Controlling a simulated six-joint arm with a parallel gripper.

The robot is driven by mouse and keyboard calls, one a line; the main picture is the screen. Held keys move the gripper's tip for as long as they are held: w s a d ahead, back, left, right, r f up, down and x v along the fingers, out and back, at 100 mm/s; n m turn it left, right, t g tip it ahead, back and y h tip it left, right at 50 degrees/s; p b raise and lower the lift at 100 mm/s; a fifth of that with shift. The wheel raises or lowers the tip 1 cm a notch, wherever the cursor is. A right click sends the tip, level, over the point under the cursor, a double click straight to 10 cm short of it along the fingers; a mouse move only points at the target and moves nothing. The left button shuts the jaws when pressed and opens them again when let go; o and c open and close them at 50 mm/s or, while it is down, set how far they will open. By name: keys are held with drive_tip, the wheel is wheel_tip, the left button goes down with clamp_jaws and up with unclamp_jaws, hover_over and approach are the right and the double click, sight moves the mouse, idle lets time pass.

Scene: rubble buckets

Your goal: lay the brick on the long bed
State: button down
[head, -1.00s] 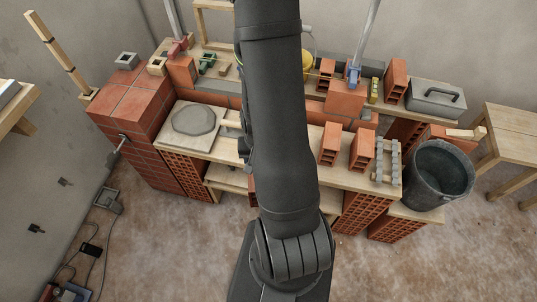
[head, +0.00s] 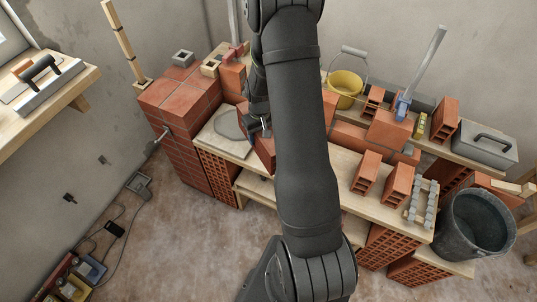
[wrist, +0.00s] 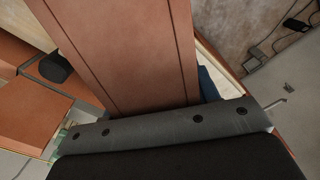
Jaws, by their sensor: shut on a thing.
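A red brick (head: 264,152) is in my gripper (head: 258,128), over the right side of the mortar board (head: 236,147). My arm hides part of the brick. In the wrist view the brick (wrist: 125,50) fills the upper middle, against a dark grey jaw (wrist: 165,130). The low brick wall (head: 350,137) runs behind the plank bench, partly hidden by my arm. I cannot clearly make out the long bed on it.
Two hollow bricks (head: 366,172) (head: 398,183) and grey spacers (head: 422,202) stand on the bench's right. A black bucket (head: 475,222) is at far right. A yellow bucket (head: 346,90) and grey toolbox (head: 484,146) are behind. A brick pier (head: 180,100) rises at left.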

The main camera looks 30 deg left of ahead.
drive_tip(key=w+a+r+n, duration=0.2)
drive_tip(key=w+r, duration=0.2)
drive_tip(key=w, duration=0.4)
drive_tip(key=w+a+r+n, duration=0.2)
drive_tip(key=w+r, duration=0.3)
drive_tip(key=w, duration=0.4)
drive_tip(key=w+a+r+n, duration=0.3)
drive_tip(key=w+r, duration=0.1)
drive_tip(key=w, duration=0.5)
drive_tip(key=shift+w+a+r, duration=0.2)
drive_tip(key=shift+w, duration=0.05)
wheel_tip(320, 180, down, 13)
drive_tip(key=shift+f, duration=1)
idle(1.4)
drive_tip(key=c, duration=0.7)
unclamp_jaws()
drive_tip(key=shift+o, duration=1.3)
drive_tip(key=shift+s+f, duration=0.1)
